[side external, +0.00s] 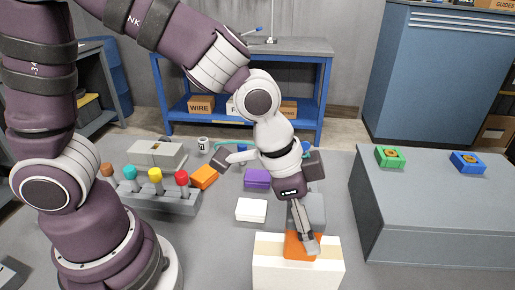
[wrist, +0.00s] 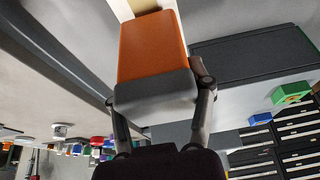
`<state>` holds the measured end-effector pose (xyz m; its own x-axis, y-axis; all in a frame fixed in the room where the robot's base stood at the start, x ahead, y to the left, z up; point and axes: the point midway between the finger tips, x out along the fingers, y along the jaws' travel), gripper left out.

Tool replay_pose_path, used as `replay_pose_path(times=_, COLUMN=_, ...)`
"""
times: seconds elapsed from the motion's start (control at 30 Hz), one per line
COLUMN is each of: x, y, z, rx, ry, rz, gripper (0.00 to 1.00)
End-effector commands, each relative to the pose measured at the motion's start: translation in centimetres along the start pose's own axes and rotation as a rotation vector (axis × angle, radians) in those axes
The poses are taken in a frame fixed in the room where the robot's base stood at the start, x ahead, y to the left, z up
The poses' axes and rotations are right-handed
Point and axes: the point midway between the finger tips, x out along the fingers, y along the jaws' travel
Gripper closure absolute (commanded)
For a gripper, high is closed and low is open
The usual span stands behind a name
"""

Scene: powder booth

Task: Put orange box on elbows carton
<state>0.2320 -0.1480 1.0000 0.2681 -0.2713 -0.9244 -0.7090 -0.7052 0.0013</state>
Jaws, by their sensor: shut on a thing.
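My gripper (side external: 306,228) is shut on an orange box (side external: 294,246). In the wrist view, my gripper's fingers (wrist: 156,96) flank the box's grey end, and its orange face (wrist: 152,47) points away from my palm. The box is over the top of a white carton with a tan tape strip (side external: 270,272) at the bottom of the side view. I cannot tell whether box and carton touch. A sliver of the carton shows behind the box in the wrist view (wrist: 122,10). No label on the carton is readable.
Another orange block (side external: 204,177), a purple block (side external: 257,179) and a white box (side external: 251,210) lie on the grey table. A rack with several coloured knobs (side external: 160,200) stands at left. A raised grey block (side external: 440,205) at right bears green (side external: 390,156) and blue (side external: 468,162) pieces.

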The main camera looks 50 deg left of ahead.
Motion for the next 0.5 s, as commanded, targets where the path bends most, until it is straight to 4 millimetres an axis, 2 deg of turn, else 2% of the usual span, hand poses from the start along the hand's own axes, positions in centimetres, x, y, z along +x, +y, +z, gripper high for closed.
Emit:
replay_pose_path(times=0.1, x=0.82, y=-0.02, z=0.36, rx=0.000, ry=0.000, rz=-0.001, gripper=0.86)
replay_pose_path(times=0.37, x=0.97, y=-0.04, z=0.40, rx=-0.002, ry=0.001, rz=-0.001, gripper=0.86)
replay_pose_path(times=0.4, x=1.05, y=-0.03, z=0.44, rx=-0.002, ry=0.000, rz=-0.001, gripper=0.45)
replay_pose_path(times=0.5, x=1.02, y=-0.04, z=0.41, rx=-0.002, ry=0.001, rz=-0.001, gripper=0.32)
